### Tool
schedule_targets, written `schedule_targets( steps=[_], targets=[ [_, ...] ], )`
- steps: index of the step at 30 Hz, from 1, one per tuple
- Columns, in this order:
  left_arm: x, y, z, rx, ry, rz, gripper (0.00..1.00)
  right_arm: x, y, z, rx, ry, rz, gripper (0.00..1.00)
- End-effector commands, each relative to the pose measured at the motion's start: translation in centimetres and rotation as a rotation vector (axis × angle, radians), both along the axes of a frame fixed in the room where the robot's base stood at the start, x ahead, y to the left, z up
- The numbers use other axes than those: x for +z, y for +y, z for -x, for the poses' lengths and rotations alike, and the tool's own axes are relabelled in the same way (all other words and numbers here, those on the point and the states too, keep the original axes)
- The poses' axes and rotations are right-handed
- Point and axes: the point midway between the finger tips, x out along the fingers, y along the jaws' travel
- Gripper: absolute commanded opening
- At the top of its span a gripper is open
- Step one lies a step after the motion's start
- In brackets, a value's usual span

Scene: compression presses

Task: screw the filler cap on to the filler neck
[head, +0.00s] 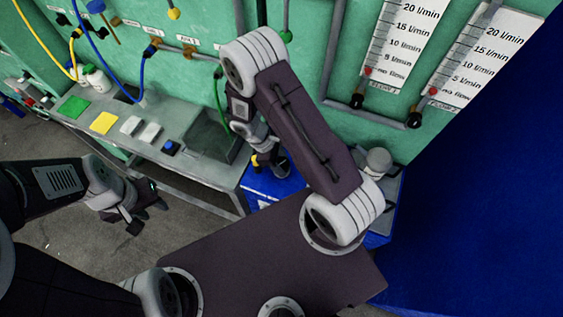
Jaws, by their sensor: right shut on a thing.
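My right gripper (268,165) points down over the blue unit (262,187) below the bench's right end. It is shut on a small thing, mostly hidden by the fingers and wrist. A yellow bit (255,160) shows at the fingers; I take it for the filler cap, but its shape is unclear. I cannot make out the filler neck under the gripper. A grey round fitting (378,160) stands on the unit further right, clear of the gripper. My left gripper (143,213) hangs over the floor in front of the bench, with its fingers apart and empty.
A grey bench (185,165) carries a green pad (72,107), a yellow pad (104,122), white blocks and a white bottle (97,80). Hoses hang from the green wall (205,95). Flow gauges (400,40) and a large blue panel (470,210) are at the right.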

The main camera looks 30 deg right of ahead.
Motion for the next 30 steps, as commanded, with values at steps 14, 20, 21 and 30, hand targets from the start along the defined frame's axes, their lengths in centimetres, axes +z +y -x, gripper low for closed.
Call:
schedule_targets(
  steps=[14, 20, 21, 30],
  targets=[
    [0.08, 0.00, 0.00, 0.000, 0.000, 0.000, 0.36, 0.01, 0.01, -0.02, 0.000, 0.000, 0.000, 0.02],
    [0.00, 0.00, 0.00, 0.000, 0.000, 0.000, 0.36, -0.07, 0.01, -0.02, 0.000, 0.000, 0.000, 0.02],
    [-0.06, 0.00, 0.00, 0.000, 0.000, 0.000, 0.36, -0.14, 0.00, -0.01, 0.000, 0.000, 0.000, 0.02],
    [-0.71, 0.00, 0.00, 0.000, 0.000, 0.000, 0.36, -0.93, 0.01, -0.02, 0.000, 0.000, 0.000, 0.02]
  ],
)
